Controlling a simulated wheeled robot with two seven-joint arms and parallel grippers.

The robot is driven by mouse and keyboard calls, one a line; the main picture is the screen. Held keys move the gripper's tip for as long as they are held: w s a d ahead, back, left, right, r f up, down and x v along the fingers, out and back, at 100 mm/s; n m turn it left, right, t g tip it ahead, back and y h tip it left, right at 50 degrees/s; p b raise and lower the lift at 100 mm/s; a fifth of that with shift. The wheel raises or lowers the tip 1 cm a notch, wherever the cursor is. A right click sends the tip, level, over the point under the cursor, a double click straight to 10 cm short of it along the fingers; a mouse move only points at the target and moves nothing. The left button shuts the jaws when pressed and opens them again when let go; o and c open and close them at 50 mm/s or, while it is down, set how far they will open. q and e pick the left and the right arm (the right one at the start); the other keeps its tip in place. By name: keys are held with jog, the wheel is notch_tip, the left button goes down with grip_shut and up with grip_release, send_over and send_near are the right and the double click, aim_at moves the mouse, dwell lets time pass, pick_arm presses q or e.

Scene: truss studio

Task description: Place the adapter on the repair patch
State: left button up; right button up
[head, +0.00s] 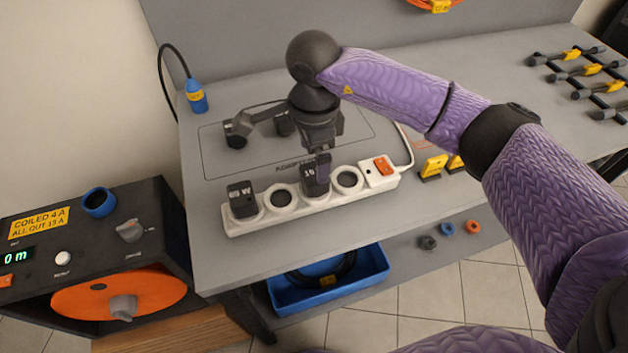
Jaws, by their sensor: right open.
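A black adapter (316,177) marked "16" stands upright in a socket of the white power strip (272,219). A second black adapter (242,199) stands in the strip's left end socket. My right gripper (318,152) is open, pointing down right above the adapter marked "16"; I cannot tell whether its fingers reach around it. The repair patch seems to be the outlined, lettered area (222,166) on the grey table behind the strip. A dark plug-like piece (237,132) and another dark block (283,124) lie inside it. My arm covers part of this area. My left gripper is out of view.
A blue connector (196,97) on a black cable stands at the table's back left. Yellow tags (433,167) lie right of the strip. A cable reel box (95,255) is at left, a blue bin (335,280) below. Leads (580,72) lie far right.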

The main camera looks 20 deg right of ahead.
aim_at(314, 171)
jog(key=f, duration=0.3)
jog(key=f+b, duration=0.1)
jog(key=f, duration=0.2)
jog(key=shift+w+d, duration=0.1)
jog(key=shift+w, duration=0.1)
